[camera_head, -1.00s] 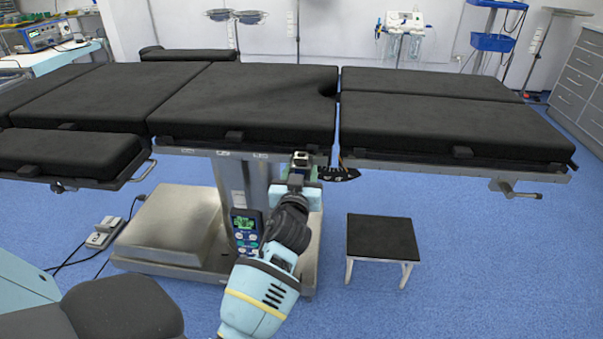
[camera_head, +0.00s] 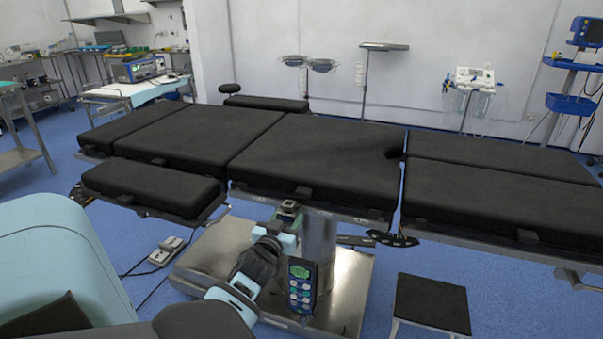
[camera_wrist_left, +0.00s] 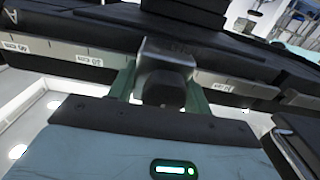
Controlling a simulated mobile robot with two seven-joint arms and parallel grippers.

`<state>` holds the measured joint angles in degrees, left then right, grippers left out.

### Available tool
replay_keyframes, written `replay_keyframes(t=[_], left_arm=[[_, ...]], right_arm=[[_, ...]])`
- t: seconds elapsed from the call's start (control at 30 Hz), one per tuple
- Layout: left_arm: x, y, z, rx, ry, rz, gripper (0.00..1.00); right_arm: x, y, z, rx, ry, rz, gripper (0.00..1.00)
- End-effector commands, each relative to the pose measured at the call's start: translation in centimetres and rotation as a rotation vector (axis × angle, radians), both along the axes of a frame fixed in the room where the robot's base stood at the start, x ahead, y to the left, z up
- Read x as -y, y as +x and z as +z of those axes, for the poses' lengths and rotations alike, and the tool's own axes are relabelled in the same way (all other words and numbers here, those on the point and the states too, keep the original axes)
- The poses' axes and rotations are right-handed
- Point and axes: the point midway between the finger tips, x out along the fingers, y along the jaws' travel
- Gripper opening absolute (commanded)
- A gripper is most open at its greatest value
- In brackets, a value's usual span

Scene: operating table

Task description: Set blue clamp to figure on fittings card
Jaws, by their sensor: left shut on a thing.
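My left gripper (camera_head: 288,212) is at the front side rail of the operating table (camera_head: 320,155), under the middle cushion's left part. In the left wrist view the gripper (camera_wrist_left: 162,88) is shut on a grey metal block with a black front, seemingly the clamp (camera_wrist_left: 166,72). It sits at the rail; no blue shows on it. Small white labels with figures line the rail, one (camera_wrist_left: 90,62) left of the block and another (camera_wrist_left: 213,86) right of it. The figures are too small to read surely. I cannot make out the fittings card. My right gripper is not in view.
A hand control (camera_head: 301,285) hangs in front of the column, close right of my left arm. A black fan-shaped scale (camera_head: 395,238) hangs under the rail to the right. A step stool (camera_head: 432,303) stands front right. A foot pedal (camera_head: 166,250) lies left.

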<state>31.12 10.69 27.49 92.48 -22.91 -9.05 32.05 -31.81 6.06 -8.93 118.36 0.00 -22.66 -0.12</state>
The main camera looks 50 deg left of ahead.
Motion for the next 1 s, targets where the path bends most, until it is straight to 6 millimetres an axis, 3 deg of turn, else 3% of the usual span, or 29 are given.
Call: replay_keyframes(t=[0.43,0.47,0.6,1.0], left_arm=[[-0.55,-0.33,-0.04,-0.001,0.001,0.002,0.08],[-0.54,-0.32,-0.04,-0.001,0.001,0.002,0.53],[-0.51,-0.3,-0.04,-0.001,0.001,0.001,0.71],[0.0,-0.98,-0.1,-0.001,-0.001,0.0,0.71]], right_arm=[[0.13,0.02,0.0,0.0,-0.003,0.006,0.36],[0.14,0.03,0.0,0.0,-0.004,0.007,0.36],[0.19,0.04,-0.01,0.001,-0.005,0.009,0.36],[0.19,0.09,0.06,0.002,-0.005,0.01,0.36]])
